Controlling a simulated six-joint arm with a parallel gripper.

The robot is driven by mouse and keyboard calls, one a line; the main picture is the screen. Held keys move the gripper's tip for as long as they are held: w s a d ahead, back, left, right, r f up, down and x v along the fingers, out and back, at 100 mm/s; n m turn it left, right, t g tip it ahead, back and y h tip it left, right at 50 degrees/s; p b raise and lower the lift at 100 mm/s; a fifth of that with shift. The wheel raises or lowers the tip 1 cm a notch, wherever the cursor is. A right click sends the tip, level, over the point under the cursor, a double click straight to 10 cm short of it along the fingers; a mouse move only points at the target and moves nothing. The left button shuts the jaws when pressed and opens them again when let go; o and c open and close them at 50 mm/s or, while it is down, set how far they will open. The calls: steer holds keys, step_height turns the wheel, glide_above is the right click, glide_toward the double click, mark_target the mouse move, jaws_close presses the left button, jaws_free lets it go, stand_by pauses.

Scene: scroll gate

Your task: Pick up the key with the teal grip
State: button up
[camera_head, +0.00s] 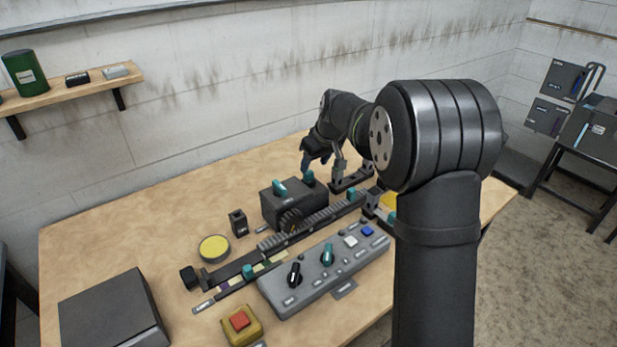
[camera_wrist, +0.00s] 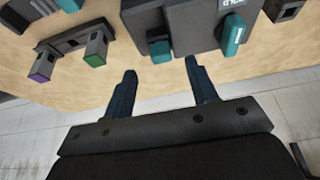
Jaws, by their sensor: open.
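A small dark piece with a teal grip (camera_wrist: 160,49) sits against the side of a dark grey box (camera_wrist: 190,22) in the wrist view; it looks like the key. What seems to be the same teal grip (camera_head: 308,178) shows beside the box (camera_head: 288,208) in the head view. My gripper (camera_wrist: 160,68) is open and empty, its two dark blue fingers pointing at the grip, one to each side. The tips appear just short of it; I cannot tell the exact gap. My gripper (camera_head: 322,172) hangs over the back of the table in the head view.
A teal knob (camera_wrist: 233,36) is on the box. A rack holds pieces with purple (camera_wrist: 41,72) and green (camera_wrist: 95,60) ends. A grey panel (camera_head: 325,272) with knobs and buttons, a yellow disc (camera_head: 214,248) and a red button (camera_head: 240,320) stand in front.

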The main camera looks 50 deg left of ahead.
mark_target(309, 172)
steer(key=shift+a+x, duration=0.15)
steer(key=shift+x, duration=1.2)
steer(key=shift+a+x, duration=0.15)
steer(key=shift+x, duration=1.15)
steer(key=shift+r, duration=0.15)
jaws_close()
steer(key=shift+r, duration=0.1)
